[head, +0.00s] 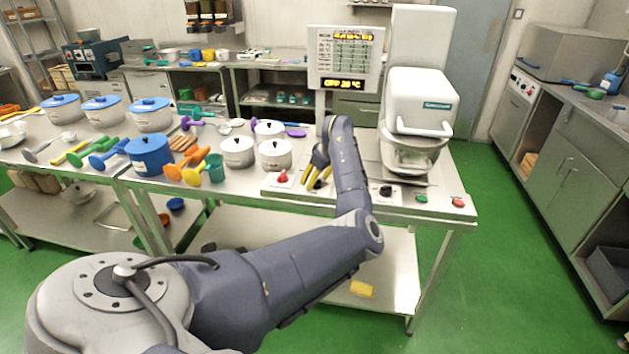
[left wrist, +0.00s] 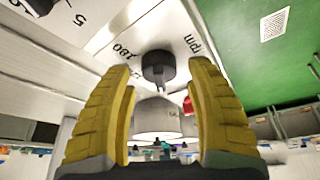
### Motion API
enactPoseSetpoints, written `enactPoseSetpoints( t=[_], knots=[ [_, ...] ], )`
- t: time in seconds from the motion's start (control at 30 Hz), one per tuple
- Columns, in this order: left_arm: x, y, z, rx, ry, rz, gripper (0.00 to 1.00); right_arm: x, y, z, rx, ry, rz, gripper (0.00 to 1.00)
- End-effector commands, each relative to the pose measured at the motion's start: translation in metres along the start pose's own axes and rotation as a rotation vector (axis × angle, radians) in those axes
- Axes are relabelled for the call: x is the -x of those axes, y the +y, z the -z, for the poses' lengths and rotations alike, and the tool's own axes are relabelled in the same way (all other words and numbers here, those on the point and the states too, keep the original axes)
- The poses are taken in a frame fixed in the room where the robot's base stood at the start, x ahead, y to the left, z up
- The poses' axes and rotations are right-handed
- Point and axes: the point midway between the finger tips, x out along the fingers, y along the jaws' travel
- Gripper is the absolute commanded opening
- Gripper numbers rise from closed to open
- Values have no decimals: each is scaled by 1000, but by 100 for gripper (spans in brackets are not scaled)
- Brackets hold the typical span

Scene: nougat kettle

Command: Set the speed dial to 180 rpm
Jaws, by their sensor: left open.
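The speed dial (left wrist: 158,66) is a black knob on a pale panel in the left wrist view. The markings "180" and "rpm" are printed beside it; which mark it points to is unclear. My left gripper (left wrist: 160,70) is open, its yellow fingers on either side of the dial with a gap at each side. In the head view my left gripper (head: 317,181) is low over the front panel, between a red knob (head: 283,177) and another black dial (head: 386,191). Its fingers partly hide the speed dial there. My right gripper is not in view.
A green button (head: 421,198) and a red button (head: 458,202) are right of the dials. The mixer (head: 418,102) and its bowl stand behind. White lidded pots (head: 275,154) stand left of the gripper. The display (head: 343,84) reads "OFF 20 °C".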

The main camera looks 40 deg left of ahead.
Motion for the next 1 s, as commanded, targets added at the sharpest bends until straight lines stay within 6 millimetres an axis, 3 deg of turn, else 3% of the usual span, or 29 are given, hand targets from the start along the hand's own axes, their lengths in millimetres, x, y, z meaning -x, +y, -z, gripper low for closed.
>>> enactPoseSetpoints(
  t=[0.5,0.9,1.0],
  knots=[
    [-9,0,0,1,0,0,57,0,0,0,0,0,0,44],
    [-9,0,0,1,0,0,11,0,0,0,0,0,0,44],
    [-9,0,0,1,0,0,3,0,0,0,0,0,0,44]
  ],
)
